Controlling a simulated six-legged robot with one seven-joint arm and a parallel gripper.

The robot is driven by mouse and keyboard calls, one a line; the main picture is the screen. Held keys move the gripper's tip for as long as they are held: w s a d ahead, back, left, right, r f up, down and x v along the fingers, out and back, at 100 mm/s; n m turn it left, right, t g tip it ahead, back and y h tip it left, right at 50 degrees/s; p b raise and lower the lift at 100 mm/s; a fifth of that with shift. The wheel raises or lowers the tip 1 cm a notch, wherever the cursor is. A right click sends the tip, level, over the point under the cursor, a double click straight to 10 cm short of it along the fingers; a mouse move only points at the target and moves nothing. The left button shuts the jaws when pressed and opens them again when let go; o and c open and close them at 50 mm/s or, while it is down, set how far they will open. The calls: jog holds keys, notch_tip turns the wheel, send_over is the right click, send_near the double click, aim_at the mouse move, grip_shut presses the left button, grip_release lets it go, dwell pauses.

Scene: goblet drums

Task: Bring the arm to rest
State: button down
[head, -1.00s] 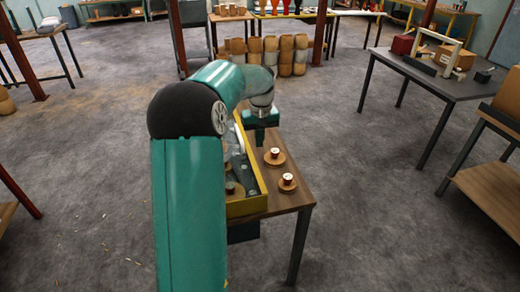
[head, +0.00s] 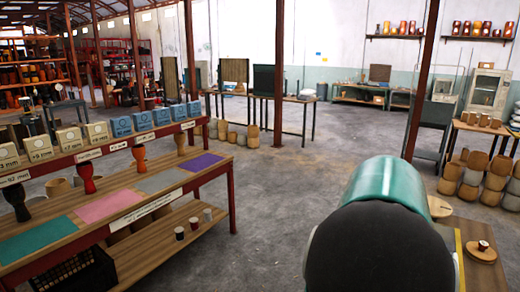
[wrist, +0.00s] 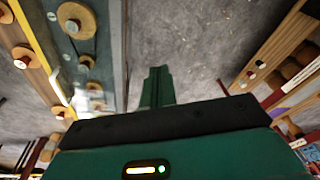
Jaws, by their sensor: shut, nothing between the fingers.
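My gripper (wrist: 157,85) shows in the wrist view as green fingers closed together, with nothing between them, pointing away over bare grey floor. A small work table (wrist: 30,85) with a yellow-edged tray lies to its left in that view, apart from the fingers. In the head view my arm fills the lower right and the gripper itself is hidden behind it. One wooden disc with a small spool (head: 482,250) shows at the right edge of the head view, on the table beside my arm.
Red posts (head: 278,75) rise from the floor. The grey floor (head: 265,190) between bench and arm is clear.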

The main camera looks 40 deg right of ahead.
jog(key=w+a+r+n+t, duration=0.1)
jog(key=w+a+r+n, duration=0.1)
jog(key=w+a, duration=0.65)
jog(key=w+a+r+n+t, duration=0.1)
jog(key=w+a+n, duration=0.15)
jog(key=a, duration=1.05)
jog(key=s+a+f+n+t, duration=0.1)
jog(key=s+a+n, duration=0.1)
jog(key=a, duration=1)
jog(key=s+a+f+n+y, duration=0.1)
jog(key=a+n, duration=0.3)
jog(key=a, duration=0.7)
jog(key=shift+s+a+f+t, duration=0.2)
jog(key=shift+s+a+t, duration=0.15)
jog(key=shift+a+t, duration=0.05)
jog(key=shift+d, duration=0.2)
